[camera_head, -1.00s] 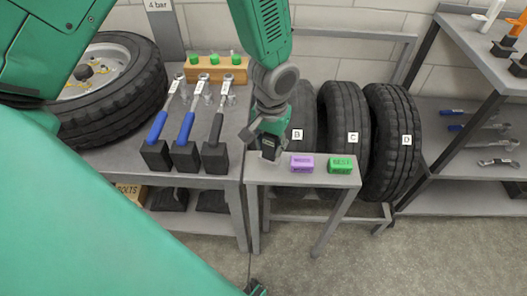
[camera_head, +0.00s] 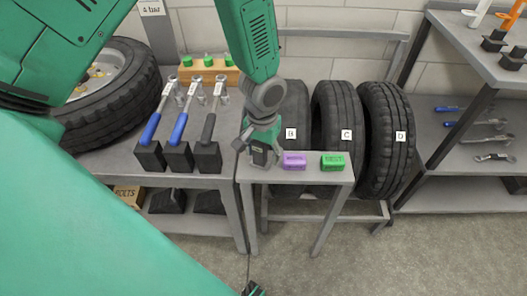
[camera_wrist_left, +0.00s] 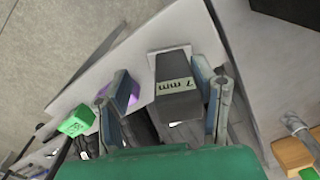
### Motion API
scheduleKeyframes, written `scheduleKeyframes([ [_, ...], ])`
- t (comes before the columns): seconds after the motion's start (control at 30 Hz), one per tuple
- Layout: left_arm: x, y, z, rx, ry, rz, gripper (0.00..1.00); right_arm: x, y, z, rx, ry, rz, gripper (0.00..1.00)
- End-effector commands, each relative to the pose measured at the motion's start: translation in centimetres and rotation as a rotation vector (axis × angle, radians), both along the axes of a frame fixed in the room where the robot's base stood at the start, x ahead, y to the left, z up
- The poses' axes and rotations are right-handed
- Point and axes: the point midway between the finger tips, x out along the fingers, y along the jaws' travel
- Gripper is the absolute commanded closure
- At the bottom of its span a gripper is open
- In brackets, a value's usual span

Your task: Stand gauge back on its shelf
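A dark grey block marked "7 mm" (camera_wrist_left: 178,92), which looks like the gauge, is on the small grey side table (camera_head: 300,178). In the head view its dark front (camera_head: 263,157) shows under my left gripper (camera_head: 262,150). In the left wrist view the fingers of my left gripper (camera_wrist_left: 165,92) stand either side of the block. A gap shows between the block and the left-hand finger; the other finger is close to it, and I cannot tell if it touches. My right gripper is not clearly in view.
A purple box (camera_head: 294,161) and a green box (camera_head: 333,161) sit beside the gauge. Tyres B, C and D (camera_head: 386,140) stand behind. Torque wrenches in dark holders (camera_head: 178,158) are on the left bench. A shelf unit (camera_head: 466,171) with tools stands right.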

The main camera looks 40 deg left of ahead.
Motion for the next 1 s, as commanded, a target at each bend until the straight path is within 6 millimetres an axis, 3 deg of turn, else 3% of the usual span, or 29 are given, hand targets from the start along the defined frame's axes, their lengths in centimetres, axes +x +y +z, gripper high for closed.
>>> scheduleKeyframes([
  [0.17, 0.1, 0.6, 1.4, -0.01, -0.004, 0.004, 0.48, 0.0, 0.1, 0.3, 0.001, 0.0, 0.002, 0.6],
  [0.5, 0.1, -0.5, 8.9, 0.005, -0.004, 0.002, 0.48, 0.0, 0.1, 1.6, 0.001, 0.0, 0.003, 0.6],
  [0.63, 0.1, -0.8, 10.8, 0.008, -0.003, 0.0, 0.48, 0.0, 0.0, 1.8, 0.001, 0.0, 0.002, 0.6],
  [0.87, 0.1, 0.0, 11.9, -0.002, 0.001, 0.002, 0.48, 0.0, 0.0, 2.0, 0.001, 0.0, 0.001, 0.6],
  [1.0, -0.6, 0.3, 10.7, -0.012, 0.006, -0.004, 0.48, 0.0, 0.0, 1.9, 0.001, 0.0, 0.002, 0.6],
])
